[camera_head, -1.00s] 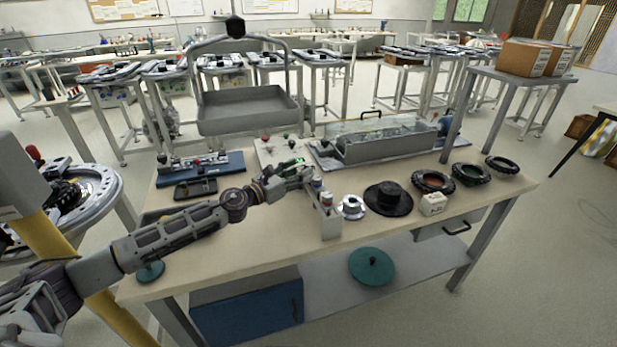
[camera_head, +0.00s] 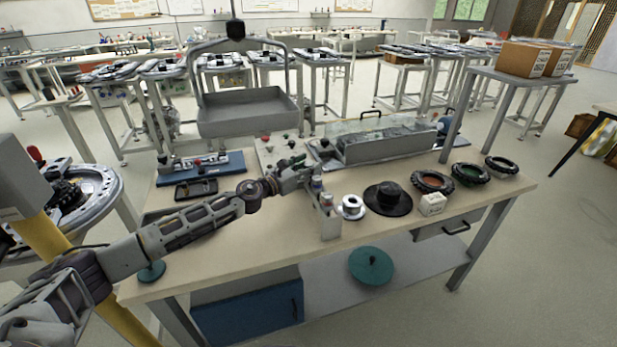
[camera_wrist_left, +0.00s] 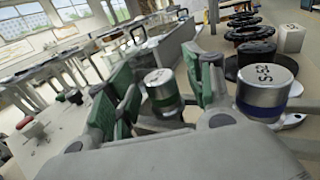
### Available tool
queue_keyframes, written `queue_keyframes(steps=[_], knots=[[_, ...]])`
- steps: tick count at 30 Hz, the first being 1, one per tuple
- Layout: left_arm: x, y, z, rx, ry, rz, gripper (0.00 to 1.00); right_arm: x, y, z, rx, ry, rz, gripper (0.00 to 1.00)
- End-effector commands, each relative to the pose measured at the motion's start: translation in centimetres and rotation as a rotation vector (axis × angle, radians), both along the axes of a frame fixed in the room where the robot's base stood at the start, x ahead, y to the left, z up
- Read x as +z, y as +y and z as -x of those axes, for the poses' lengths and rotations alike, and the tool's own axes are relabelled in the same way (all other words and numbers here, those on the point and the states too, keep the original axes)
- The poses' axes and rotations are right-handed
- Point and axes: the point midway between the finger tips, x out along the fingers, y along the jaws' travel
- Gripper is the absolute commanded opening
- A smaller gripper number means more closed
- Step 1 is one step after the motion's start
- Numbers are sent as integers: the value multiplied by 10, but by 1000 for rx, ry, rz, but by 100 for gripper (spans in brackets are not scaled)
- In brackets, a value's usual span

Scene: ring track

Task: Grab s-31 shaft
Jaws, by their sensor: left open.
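A metal cylinder with a green band (camera_wrist_left: 162,92) stands between the green-padded fingers of my left gripper (camera_wrist_left: 158,98) in the left wrist view. Its label is too small to read. The fingers are open, one on either side, and a gap shows by the left finger. A second metal cylinder with a dark blue band (camera_wrist_left: 266,92) stands just right of the right finger; its top label looks like S-52. In the head view, my left gripper (camera_head: 306,172) is over the workbench at the narrow upright holder (camera_head: 331,226), partly hiding the cylinders. My right gripper is not in view.
On the workbench (camera_head: 230,255), a silver spool (camera_head: 351,207), a black hat-shaped disc (camera_head: 388,199) and a white block (camera_head: 432,205) stand right of the holder. Several black rings lie farther right. A clear-covered tray (camera_head: 390,148) is behind. The front left bench top is mostly clear.

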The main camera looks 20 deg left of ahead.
Motion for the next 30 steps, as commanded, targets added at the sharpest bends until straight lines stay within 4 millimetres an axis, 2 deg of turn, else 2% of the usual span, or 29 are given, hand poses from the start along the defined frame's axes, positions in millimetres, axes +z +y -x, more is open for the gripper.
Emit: queue_keyframes(steps=[9,16,28,30], knots=[[0,-2,-2,0,1,1,53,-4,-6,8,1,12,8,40],[0,-1,-2,0,0,0,53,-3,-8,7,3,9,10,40],[0,-1,-2,0,0,0,3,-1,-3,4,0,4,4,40],[0,-1,-2,0,0,0,0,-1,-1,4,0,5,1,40]])
